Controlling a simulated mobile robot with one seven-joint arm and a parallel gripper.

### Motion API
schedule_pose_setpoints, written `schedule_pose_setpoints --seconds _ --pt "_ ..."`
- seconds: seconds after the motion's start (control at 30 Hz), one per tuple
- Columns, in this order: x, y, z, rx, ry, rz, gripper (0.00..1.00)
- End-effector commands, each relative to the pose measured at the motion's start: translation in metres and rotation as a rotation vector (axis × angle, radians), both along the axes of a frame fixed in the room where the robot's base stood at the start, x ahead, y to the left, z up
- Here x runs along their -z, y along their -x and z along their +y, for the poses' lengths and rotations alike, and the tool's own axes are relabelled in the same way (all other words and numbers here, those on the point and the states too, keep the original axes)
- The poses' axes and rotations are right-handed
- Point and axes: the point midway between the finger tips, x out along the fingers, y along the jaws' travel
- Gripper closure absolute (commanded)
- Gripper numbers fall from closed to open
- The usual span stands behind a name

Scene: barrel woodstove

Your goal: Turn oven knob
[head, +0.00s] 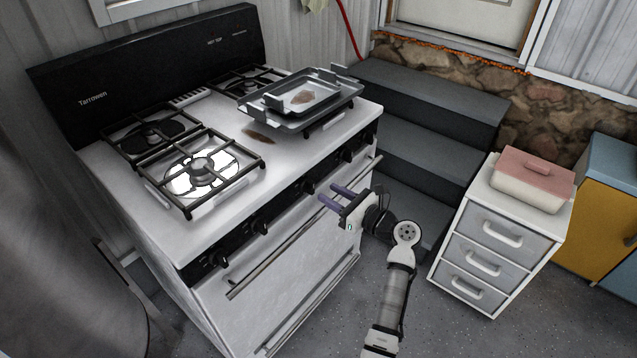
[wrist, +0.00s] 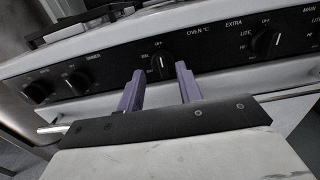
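The stove (head: 145,205) is white with a black front control panel that carries several black knobs. The oven knob (wrist: 160,66), beside the "OVEN °C" lettering in the wrist view, has its white mark near "OFF" at the top. In the head view it appears to be the middle knob (head: 308,187). My gripper (head: 327,193) is open and empty in front of the panel. In the wrist view its two purple fingers (wrist: 159,70) stand to the left and right of the oven knob, in line with it. I cannot tell whether they touch it.
The oven door handle (head: 300,232) runs below the panel, close to my gripper. Another knob (wrist: 267,43) is to the right. A drawer unit (head: 495,245) stands right of my arm, and dark steps (head: 430,110) are behind.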

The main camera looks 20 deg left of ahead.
Motion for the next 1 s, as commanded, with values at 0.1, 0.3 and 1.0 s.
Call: schedule_pose_setpoints --seconds 0.1,0.3,1.0 --pt "-0.002 -0.008 0.022 -0.003 0.001 -0.001 0.65" --pt "-0.001 -0.016 0.044 0.000 0.000 -0.001 0.65" --pt "0.000 -0.018 0.049 0.001 0.001 -0.002 1.00"
